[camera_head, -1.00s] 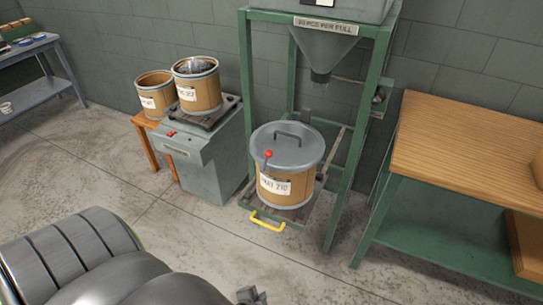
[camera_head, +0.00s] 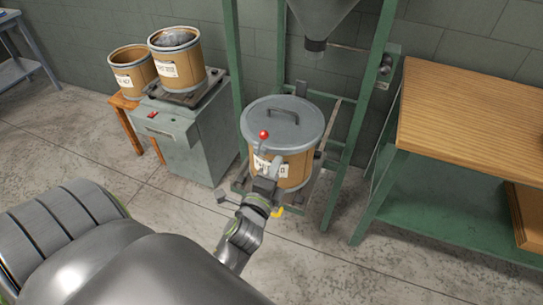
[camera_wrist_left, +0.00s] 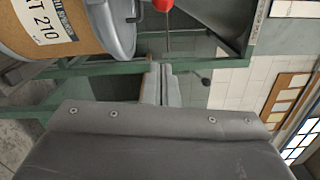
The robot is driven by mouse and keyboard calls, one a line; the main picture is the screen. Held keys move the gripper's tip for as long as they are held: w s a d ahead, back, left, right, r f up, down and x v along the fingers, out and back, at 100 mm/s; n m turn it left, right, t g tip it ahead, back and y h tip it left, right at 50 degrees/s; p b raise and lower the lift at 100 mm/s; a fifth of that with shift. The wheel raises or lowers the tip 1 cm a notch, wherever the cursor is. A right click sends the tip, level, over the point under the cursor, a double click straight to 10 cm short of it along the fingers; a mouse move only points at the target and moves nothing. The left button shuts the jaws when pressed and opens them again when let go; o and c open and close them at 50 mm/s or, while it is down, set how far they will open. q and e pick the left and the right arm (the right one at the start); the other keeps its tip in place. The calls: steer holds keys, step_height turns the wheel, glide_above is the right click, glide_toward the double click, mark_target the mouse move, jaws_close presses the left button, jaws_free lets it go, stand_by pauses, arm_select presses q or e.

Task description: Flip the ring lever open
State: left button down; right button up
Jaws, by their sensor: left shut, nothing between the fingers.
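The ring lever shows as a red knob (camera_head: 264,134) on a thin stem at the front rim of the lidded drum (camera_head: 295,168). The drum has a grey lid (camera_head: 284,122) with a bar handle and stands upright under the hopper. My left gripper (camera_head: 274,165) is in front of the drum's label, just below the knob, and covers part of the label. In the left wrist view the red knob (camera_wrist_left: 162,4) is at the top edge, beyond the shut, empty fingers (camera_wrist_left: 160,72); it looks apart from them. My right gripper is not in view.
A green frame (camera_head: 362,120) stands around the drum, with a hopper (camera_head: 318,18) above. A grey cabinet (camera_head: 185,140) with an open drum (camera_head: 178,62) is on the left. A wooden-topped bench (camera_head: 465,110) is on the right.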

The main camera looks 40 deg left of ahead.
mark_target(262, 136)
arm_select(q)
steer(key=w+a, duration=0.5)
steer(key=shift+w+a+r, duration=0.25)
steer(key=shift+w+r, duration=0.05)
stand_by(0.4)
steer(key=shift+s+a+r+n+p, duration=0.1)
steer(key=shift+a+r+n+p, duration=0.2)
steer(key=shift+a, duration=0.15)
steer(key=shift+a+r+n+p, duration=0.2)
steer(key=shift+a+p, duration=0.1)
steer(key=shift+a, duration=0.65)
